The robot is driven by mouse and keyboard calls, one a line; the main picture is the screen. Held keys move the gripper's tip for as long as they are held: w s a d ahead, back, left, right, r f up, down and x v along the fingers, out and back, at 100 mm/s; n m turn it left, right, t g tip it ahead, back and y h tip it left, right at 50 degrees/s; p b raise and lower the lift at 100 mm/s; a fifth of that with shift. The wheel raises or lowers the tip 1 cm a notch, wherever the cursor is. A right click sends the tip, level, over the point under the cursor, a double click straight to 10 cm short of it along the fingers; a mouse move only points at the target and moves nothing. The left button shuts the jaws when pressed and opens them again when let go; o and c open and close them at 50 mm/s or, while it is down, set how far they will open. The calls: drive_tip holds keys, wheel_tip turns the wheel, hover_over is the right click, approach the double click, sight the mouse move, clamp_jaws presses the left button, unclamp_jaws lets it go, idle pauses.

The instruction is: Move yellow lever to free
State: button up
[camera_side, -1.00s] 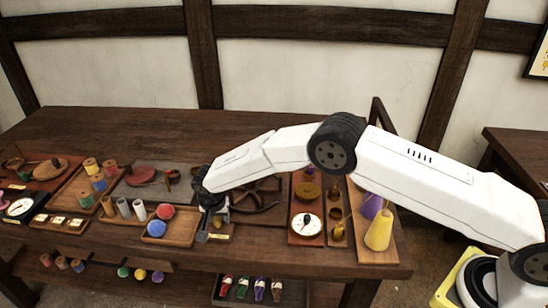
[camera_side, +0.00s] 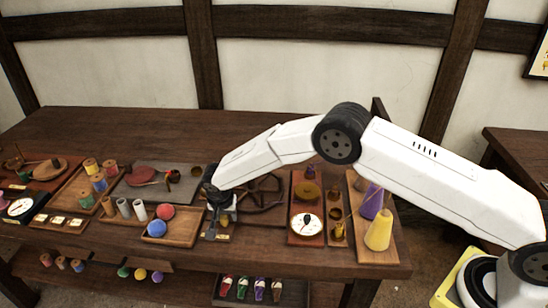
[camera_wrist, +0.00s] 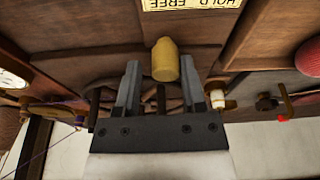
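The yellow lever's rounded knob (camera_wrist: 165,60) shows in the wrist view between the two fingertips, with a visible gap on either side. My gripper (camera_wrist: 160,72) is open around it. A label reading HOLD FREE (camera_wrist: 190,4) appears upside down at the top edge of that view. In the side view, my gripper (camera_side: 213,232) points down at the front of the bench, and a small yellow part (camera_side: 225,223) shows beside the fingers. Which of the two settings the lever stands at I cannot tell.
A tray (camera_side: 180,241) with a red ball and a blue ball lies just left of my gripper. A white dial (camera_side: 306,224) on a red board is to the right. Yellow and purple cones stand on a wooden board (camera_side: 378,256) farther right.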

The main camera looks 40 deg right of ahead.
drive_tip(key=shift+a, duration=0.25)
drive_tip(key=shift+r, duration=0.15)
drive_tip(key=shift+r, duration=3.35)
drive_tip(key=shift+s+d+r, duration=0.1)
drive_tip(key=shift+d+r, duration=0.2)
drive_tip(key=s+d+r+n+y, duration=0.1)
drive_tip(key=s+d+r+n, duration=0.4)
drive_tip(key=s+d+r, duration=0.5)
drive_tip(key=s+d+n, duration=0.1)
drive_tip(key=s+d, duration=0.2)
drive_tip(key=s, duration=0.7)
drive_tip(key=s+d+n, duration=0.2)
drive_tip(key=s+d, duration=0.2)
drive_tip(key=s, duration=0.6)
drive_tip(key=shift+d+f+y, duration=0.15)
drive_tip(key=shift+f+y, duration=0.1)
drive_tip(key=shift+y, duration=0.15)
